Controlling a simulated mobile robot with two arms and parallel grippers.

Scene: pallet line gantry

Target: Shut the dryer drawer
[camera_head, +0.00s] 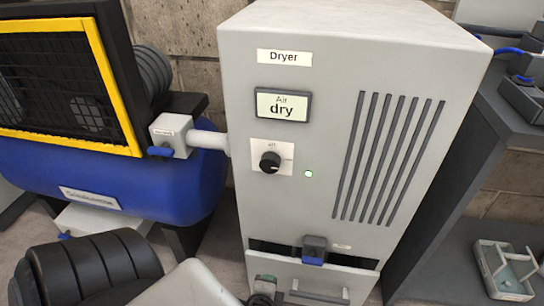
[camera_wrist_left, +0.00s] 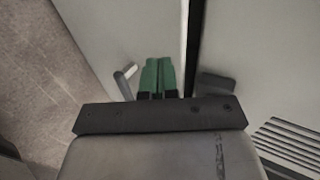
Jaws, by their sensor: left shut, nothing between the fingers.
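The dryer (camera_head: 330,140) is a tall grey cabinet with a label and a display reading "dry". Its drawer (camera_head: 340,279) is at the bottom, with a dark gap above its front, so it stands somewhat out. A bar handle (camera_head: 318,297) is on the drawer front; it also shows in the left wrist view (camera_wrist_left: 125,82). My left gripper (camera_head: 265,286) is at the drawer's left side, low in the head view. In the left wrist view its green fingertips (camera_wrist_left: 157,74) are together and empty, in front of the drawer front, beside the handle. I cannot tell whether they touch it. My right gripper is not in view.
A dark block with a blue face (camera_head: 314,250) sits just above the drawer. A blue compressor tank (camera_head: 120,190) with a yellow-framed guard stands left, joined to the dryer by a pipe (camera_head: 208,143). Dark shelving (camera_head: 480,140) stands right, with a grey tray (camera_head: 505,270) low down.

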